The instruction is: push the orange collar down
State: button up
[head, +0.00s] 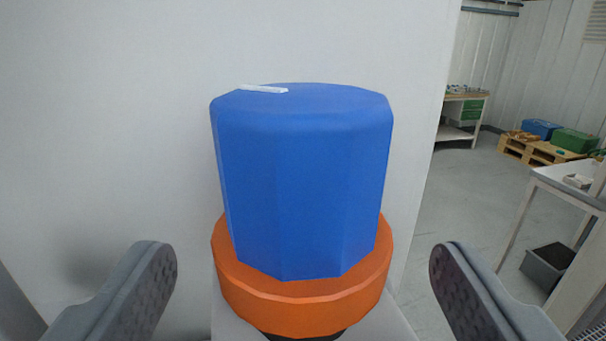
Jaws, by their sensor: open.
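The orange collar (303,303) is a faceted ring around the lower part of a blue knob (303,185). The knob is faceted, stands up out of the collar, and has a white mark (264,89) on its top left. My gripper (303,262) is open, with one dark padded finger to the left of the collar and one to the right. Gaps show between both fingers and the collar, and nothing is held. The collar's far side is hidden behind the knob. A dark part shows just beneath the collar.
A pale wall (110,110) stands close behind the knob and to the left. At the right, open floor (455,190) leads to a workbench (462,115), a pallet (540,150) with blue and green boxes, and a white table (570,190) with a grey bin (548,268) beneath it.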

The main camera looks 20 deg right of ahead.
aim_at(301, 311)
jog(key=shift+x, duration=1.85)
jog(key=c, duration=1.4)
jog(key=shift+f, duration=0.75)
jog(key=o, duration=1.4)
jog(key=v, duration=1.7)
jog(key=shift+s, duration=0.15)
